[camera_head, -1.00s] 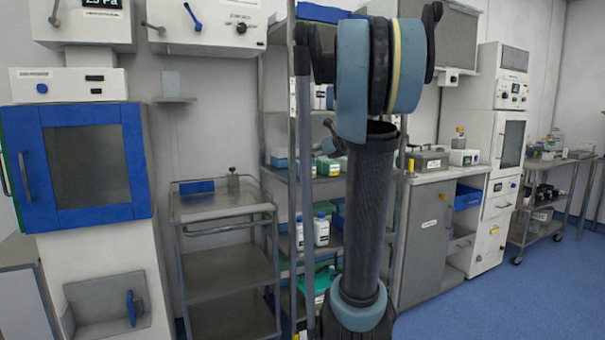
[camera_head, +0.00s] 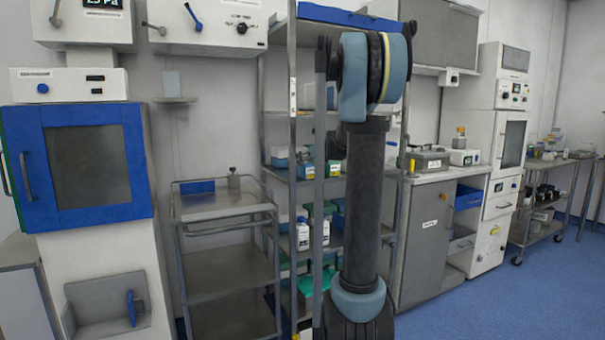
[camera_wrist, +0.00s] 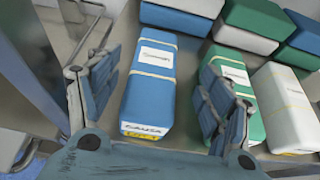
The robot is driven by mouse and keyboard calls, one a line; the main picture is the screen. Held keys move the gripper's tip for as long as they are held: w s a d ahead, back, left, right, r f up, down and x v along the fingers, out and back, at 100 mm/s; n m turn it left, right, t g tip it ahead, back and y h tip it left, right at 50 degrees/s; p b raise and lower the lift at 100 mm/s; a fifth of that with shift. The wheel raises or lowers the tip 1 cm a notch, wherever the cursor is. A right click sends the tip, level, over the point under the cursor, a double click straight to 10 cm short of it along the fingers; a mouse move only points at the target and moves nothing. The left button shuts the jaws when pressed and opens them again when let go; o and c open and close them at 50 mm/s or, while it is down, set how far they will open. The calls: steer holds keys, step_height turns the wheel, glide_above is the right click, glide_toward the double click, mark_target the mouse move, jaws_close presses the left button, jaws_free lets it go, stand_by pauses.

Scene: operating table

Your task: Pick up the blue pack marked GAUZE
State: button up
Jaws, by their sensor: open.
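The blue pack marked GAUZE (camera_wrist: 150,85) lies on a shelf in the wrist view, with pale bands, a white label on top and a yellow strip on its near end. My gripper (camera_wrist: 158,100) is open, its left finger (camera_wrist: 93,85) to the left of the pack and its right finger (camera_wrist: 220,105) to the right. The pack lies between the fingers in the picture; I cannot tell whether either touches it. In the head view my arm hides part of the shelf unit, and my gripper and the pack cannot be made out there.
A green pack (camera_wrist: 240,75) and a white pack (camera_wrist: 283,105) lie close on the right. More blue-white and green-white packs sit behind. A shelf post (camera_wrist: 40,50) stands at the left. The shelf unit (camera_head: 292,130) stands between a steel cart (camera_head: 222,205) and a grey cabinet (camera_head: 420,235).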

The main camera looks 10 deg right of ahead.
steer(key=shift+s+f+x, duration=0.1)
steer(key=shift+f+x, duration=0.1)
steer(key=shift+x, duration=1.3)
steer(key=shift+s+f+x, duration=0.1)
steer(key=shift+f+x, duration=0.1)
steer(key=shift+x, duration=1.3)
steer(key=shift+s+a, duration=0.1)
steer(key=shift+a, duration=0.1)
steer(key=shift+c, duration=0.3)
steer(key=c, duration=1.3)
